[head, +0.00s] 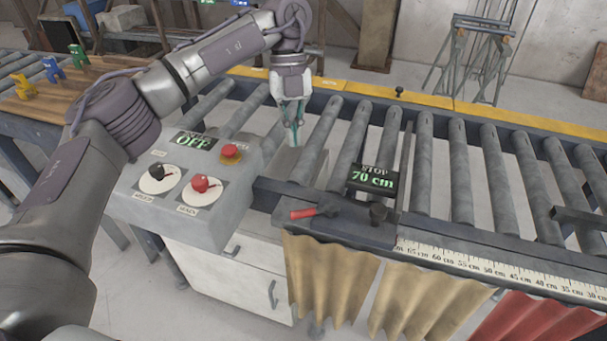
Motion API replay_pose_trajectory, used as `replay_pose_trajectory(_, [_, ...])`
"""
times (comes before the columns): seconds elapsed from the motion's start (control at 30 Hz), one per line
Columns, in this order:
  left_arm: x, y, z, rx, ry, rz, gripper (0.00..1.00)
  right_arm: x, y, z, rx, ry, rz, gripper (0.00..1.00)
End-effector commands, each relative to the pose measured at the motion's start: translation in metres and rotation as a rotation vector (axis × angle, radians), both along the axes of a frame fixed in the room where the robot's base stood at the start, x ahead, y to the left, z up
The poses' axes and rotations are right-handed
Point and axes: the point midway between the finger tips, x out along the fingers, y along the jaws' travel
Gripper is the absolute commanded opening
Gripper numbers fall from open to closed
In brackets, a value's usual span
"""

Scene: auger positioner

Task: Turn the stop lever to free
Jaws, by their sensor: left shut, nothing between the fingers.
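The stop lever (314,211) is a small dark lever with a red handle, on the front rail of the roller conveyor. It points to the left in the picture. The stop display (373,178) behind it reads "STOP 70 cm" in green. A dark knob (378,213) stands to the right of the lever. My left gripper (294,140) is shut and empty, pointing down over the rollers. It is behind and a little left of the lever, apart from it. My right gripper is not in the view.
A grey control box (228,190) with an "OFF" display, two dials and a red button (231,151) stands left of the lever. A ruler scale (500,276) runs along the front rail at right. Small coloured figures (52,68) stand on a wooden board at far left.

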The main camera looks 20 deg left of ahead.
Motion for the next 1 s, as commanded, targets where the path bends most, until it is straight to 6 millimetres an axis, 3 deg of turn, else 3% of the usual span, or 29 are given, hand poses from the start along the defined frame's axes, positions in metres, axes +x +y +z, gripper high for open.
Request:
replay_pose_trajectory(0.17, [-0.006,-0.001,-0.018,0.006,0.007,0.001,0.0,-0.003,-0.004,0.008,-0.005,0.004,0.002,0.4])
replay_pose_trajectory(0.53, [-0.027,-0.013,-0.092,0.002,0.007,-0.002,0.0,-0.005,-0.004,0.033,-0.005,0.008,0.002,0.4])
replay_pose_trajectory(0.8, [-0.056,-0.029,-0.099,0.001,0.003,-0.004,0.0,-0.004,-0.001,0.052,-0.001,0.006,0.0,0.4])
replay_pose_trajectory(1.0, [-0.061,-0.032,-0.102,0.0,0.001,-0.002,0.0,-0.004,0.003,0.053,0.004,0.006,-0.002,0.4])
